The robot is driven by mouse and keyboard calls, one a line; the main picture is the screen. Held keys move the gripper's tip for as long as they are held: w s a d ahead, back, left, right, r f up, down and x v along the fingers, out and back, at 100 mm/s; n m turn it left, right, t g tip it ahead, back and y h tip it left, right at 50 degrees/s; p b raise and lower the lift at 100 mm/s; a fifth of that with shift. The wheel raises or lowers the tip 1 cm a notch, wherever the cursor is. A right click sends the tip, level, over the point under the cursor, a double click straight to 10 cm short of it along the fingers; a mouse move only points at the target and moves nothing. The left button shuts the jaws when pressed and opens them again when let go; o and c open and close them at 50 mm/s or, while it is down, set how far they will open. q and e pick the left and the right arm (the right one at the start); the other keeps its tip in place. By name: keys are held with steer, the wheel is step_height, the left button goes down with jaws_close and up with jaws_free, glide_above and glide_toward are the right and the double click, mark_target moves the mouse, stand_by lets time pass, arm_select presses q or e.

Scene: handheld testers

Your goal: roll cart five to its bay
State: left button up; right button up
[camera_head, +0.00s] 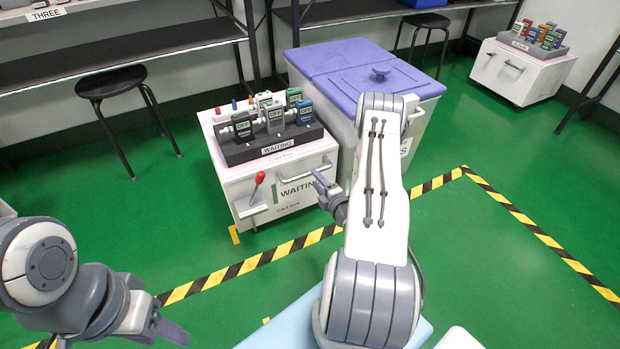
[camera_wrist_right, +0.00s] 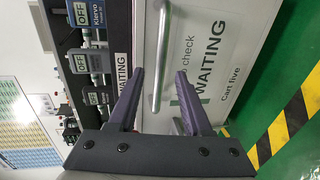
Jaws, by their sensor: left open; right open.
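Cart five (camera_head: 233,200) is a white cart with a "WAITING" label and "Cart five" lettering on its front. It stands behind the striped floor line. Its silver bar handle (camera_head: 305,174) is on the front, and also shows in the right wrist view (camera_wrist_right: 161,60). My right gripper (camera_head: 322,190) is open just in front of the handle. In the wrist view the bar appears between its two fingers, with no grip on it. A red-knobbed lever (camera_head: 260,178) sticks up at the cart's front left. My left gripper (camera_head: 165,322) is open and empty at lower left.
A dark rack (camera_head: 240,155) of handheld testers sits on the cart. A purple-lidded bin (camera_head: 345,60) stands close beside it. Black-and-yellow tape (camera_head: 510,205) edges a mostly clear green floor area. A stool (camera_head: 110,82) is at left; another cart (camera_head: 520,75) is far right.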

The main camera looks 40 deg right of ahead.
steer(key=b+x, duration=0.2)
steer(key=x, duration=0.3)
steer(key=shift+w, duration=0.25)
jaws_close()
stand_by(1.2)
